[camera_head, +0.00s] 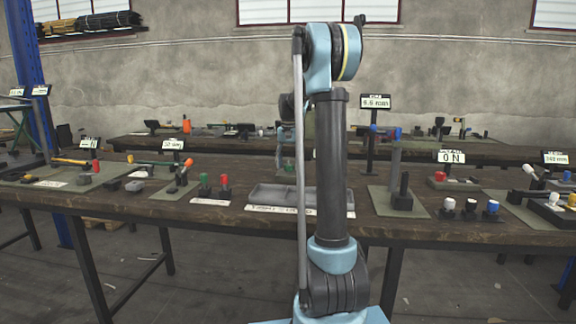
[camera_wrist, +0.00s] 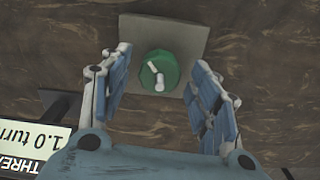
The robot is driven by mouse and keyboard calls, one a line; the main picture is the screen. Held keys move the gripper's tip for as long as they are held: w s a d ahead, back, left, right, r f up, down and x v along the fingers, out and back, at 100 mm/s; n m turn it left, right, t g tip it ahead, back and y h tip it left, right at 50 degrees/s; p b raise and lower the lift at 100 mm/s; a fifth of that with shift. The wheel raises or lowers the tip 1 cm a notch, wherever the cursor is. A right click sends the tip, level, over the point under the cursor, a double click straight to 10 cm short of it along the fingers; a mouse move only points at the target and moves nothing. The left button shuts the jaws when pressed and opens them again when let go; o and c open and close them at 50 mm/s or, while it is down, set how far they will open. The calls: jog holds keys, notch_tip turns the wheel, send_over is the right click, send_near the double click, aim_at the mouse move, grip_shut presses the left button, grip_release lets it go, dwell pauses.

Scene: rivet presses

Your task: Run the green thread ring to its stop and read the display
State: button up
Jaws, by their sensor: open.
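In the wrist view a round green ring (camera_wrist: 169,68) with white marks on its top sits on a square grey plate (camera_wrist: 190,35). My gripper (camera_wrist: 163,60) is open, with one finger on each side of the ring. Gaps show between the fingers and the ring.
A long wooden bench (camera_head: 395,228) carries several stations with small signs. A tall post stands on a green plate (camera_head: 385,199) to the right. Another bench is behind.

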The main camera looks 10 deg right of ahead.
jog(key=c, duration=1.1)
jog(key=shift+o, duration=0.2)
jog(key=shift+m, duration=0.5)
jog(key=o, duration=1.1)
jog(key=shift+c, duration=0.2)
